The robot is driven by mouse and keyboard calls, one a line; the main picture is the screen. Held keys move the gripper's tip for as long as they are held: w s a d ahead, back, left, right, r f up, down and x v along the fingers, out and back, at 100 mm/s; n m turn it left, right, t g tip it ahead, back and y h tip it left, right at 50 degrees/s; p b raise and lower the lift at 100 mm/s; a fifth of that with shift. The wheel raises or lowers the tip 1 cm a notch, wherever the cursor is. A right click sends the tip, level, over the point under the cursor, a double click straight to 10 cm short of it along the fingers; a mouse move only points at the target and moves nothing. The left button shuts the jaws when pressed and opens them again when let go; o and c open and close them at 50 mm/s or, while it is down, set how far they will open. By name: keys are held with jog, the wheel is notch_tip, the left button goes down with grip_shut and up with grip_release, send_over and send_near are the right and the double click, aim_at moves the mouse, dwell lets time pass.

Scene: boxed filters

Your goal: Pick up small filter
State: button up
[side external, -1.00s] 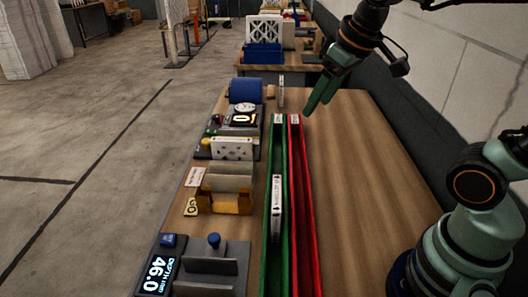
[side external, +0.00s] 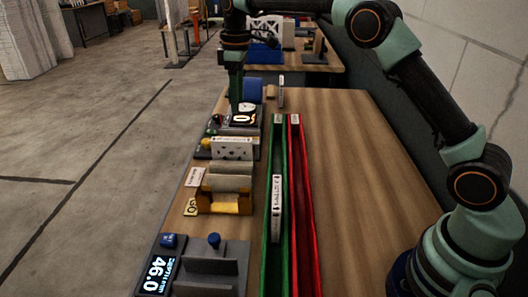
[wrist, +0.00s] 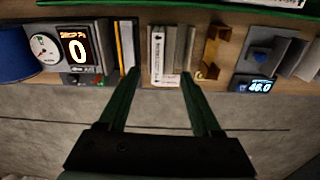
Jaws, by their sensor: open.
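Several pale boxed filters are in view, and I cannot tell for certain which is the small one. A white filter with dark dots (side external: 232,149) stands upright in the left row in the side view. A narrow white filter with printing (side external: 277,208) stands in the green channel. Another thin white one (side external: 281,91) stands behind the channels. My gripper (side external: 236,106) is over the far left of the bench, by the lit display. In the wrist view, its fingers (wrist: 158,76) are apart and empty, with a pale printed filter (wrist: 157,47) showing beyond them.
A display reading 0 (wrist: 77,49) and a blue cylinder (wrist: 14,52) are on the left. A gold bracket (side external: 225,203) and a 46.0 display (side external: 156,275) sit nearer the camera. A red channel (side external: 301,205) runs beside the green. The bench's right side is clear.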

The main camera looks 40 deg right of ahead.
aim_at(239, 140)
jog(key=shift+n, duration=0.3)
jog(key=f, duration=0.6)
jog(key=w+f, duration=0.1)
jog(key=f, duration=0.2)
jog(key=shift+a, duration=0.1)
jog(key=shift+s+d+f, duration=0.1)
jog(key=shift+d+f, duration=0.05)
jog(key=shift+f, duration=1.2)
jog(key=shift+d+f, duration=0.1)
jog(key=shift+f, duration=1.2)
grip_shut()
